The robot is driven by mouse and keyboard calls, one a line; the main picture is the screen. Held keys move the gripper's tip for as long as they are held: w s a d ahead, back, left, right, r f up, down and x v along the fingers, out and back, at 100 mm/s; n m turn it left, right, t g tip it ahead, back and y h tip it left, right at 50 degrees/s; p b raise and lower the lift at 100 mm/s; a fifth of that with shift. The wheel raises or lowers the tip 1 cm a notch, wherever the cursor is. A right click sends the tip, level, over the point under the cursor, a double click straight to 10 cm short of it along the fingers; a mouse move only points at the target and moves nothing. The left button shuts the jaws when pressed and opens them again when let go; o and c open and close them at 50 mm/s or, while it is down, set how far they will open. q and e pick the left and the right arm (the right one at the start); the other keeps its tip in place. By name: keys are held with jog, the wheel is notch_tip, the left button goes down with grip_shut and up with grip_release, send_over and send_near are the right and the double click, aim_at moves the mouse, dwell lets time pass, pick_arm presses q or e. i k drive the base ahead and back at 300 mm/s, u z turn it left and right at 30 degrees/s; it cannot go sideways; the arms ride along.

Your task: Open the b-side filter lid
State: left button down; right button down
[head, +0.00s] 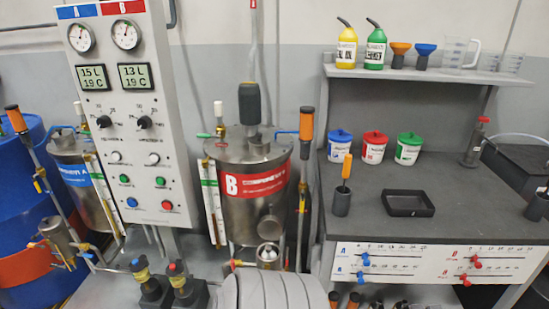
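The B-side tank (255,190) is a steel drum with a red label marked B, standing in the middle of the head view. A small steel canister (268,256) stands low in front of it, among pipes and valves. It looks like the B-side filter, with its top closed, but its details are too small to be sure. A similar steel canister (58,236) hangs on the A side at the left. Neither of my grippers is in view.
A control panel (130,110) stands left of the B tank. A grey workbench (450,205) on the right holds lidded tubs, a black tray (407,203) and a cup with an orange-handled tool (346,168). Bottles and funnels stand on the shelf (430,72) above.

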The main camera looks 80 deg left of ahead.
aim_at(270, 226)
jog(key=u, duration=0.95)
jog(key=i, duration=0.9)
jog(key=u, duration=1)
